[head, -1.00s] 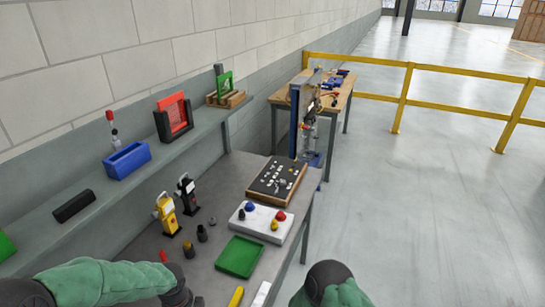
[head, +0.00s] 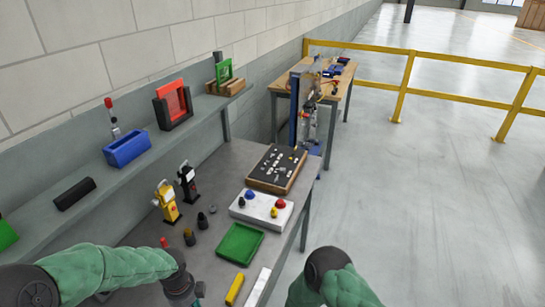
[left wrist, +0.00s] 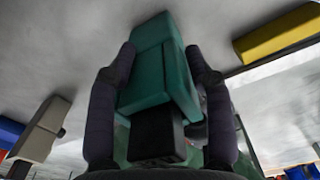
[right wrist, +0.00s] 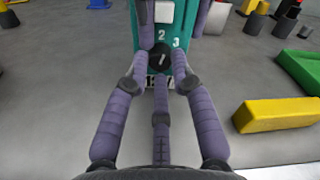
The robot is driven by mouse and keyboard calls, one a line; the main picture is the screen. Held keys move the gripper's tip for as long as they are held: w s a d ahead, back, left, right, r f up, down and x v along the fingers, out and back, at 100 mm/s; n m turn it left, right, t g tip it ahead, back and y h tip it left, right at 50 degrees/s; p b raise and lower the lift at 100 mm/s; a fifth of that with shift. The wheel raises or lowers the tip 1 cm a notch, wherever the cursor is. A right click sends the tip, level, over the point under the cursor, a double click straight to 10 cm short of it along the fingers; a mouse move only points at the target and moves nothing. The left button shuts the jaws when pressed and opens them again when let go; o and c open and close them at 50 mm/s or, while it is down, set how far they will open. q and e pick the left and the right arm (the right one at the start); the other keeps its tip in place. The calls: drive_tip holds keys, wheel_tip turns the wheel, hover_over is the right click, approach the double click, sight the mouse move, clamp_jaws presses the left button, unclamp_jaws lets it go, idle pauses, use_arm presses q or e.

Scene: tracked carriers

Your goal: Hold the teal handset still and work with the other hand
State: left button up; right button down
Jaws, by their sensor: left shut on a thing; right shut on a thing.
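The teal handset (left wrist: 160,65) is between the fingers of my left gripper (left wrist: 162,75), which is shut on it; its black end points toward the palm. In the head view the left hand is at the bottom edge; the right hand is out of the picture.
A green tray (head: 240,244), a yellow bar (head: 235,289) and a white box with coloured buttons (head: 262,210) lie on the grey bench. Yellow and black devices (head: 166,202) stand behind. A shelf (head: 92,202) runs along the wall. Open floor lies to the right.

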use_arm(q)
drive_tip(key=shift+s+f, duration=0.35)
drive_tip(key=shift+f, duration=0.1)
use_arm(e)
drive_tip(key=shift+w+r, duration=0.15)
drive_tip(key=shift+r, duration=0.35)
drive_tip(key=n, duration=0.3)
drive_tip(key=shift+n, duration=0.3)
drive_tip(key=shift+a, duration=0.1)
drive_tip(key=shift+n, duration=0.9)
